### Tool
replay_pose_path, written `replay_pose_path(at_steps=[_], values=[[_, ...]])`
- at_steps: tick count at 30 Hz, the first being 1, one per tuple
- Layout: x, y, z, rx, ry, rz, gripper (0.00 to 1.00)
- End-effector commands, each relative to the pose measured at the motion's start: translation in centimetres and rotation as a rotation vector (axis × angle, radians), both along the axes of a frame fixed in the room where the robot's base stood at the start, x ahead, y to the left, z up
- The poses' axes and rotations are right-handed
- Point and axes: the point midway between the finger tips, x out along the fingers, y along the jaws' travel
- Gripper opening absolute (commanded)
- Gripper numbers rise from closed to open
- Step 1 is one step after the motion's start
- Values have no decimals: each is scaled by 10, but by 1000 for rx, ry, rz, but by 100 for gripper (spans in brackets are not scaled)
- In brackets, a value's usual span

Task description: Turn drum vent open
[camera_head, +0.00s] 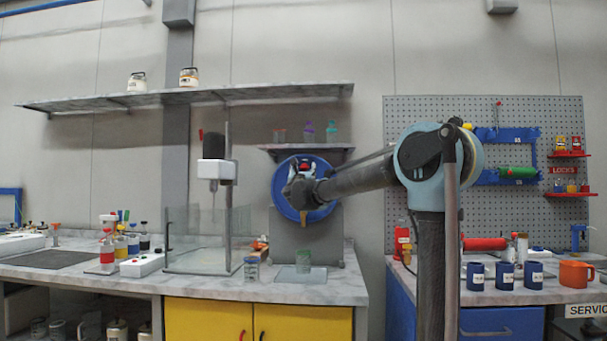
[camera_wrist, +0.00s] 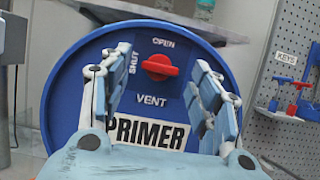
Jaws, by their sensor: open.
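The blue drum (camera_head: 283,190) lies on its side on a grey stand, its round end facing me. In the wrist view the drum end (camera_wrist: 70,100) fills the middle and carries a PRIMER label (camera_wrist: 148,132). The red vent knob (camera_wrist: 160,67) sits on its upper part, with OPEN printed above it, SHUT to its left and VENT below. My gripper (camera_wrist: 165,70) is open, its pale blue fingers either side of the knob in the picture; I cannot tell whether they reach it. In the head view my gripper (camera_head: 302,193) covers part of the drum's face.
A small shelf (camera_head: 310,147) with bottles is just above the drum. A clear-walled mixer stand (camera_head: 215,172) is to its left. A jar (camera_head: 303,262) stands on the counter below. A pegboard (camera_head: 540,115) is at right.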

Motion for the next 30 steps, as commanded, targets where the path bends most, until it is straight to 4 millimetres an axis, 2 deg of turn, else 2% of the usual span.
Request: replay_pose_path(at_steps=[6, 14, 15, 21, 30], values=[[13, -1, 5, 0, 1, 0, 57], [14, -1, 5, 0, 1, 0, 57], [14, -1, 5, 0, 1, 0, 54], [14, -1, 5, 0, 1, 0, 12], [14, 0, 5, 17, -1, -1, 12]])
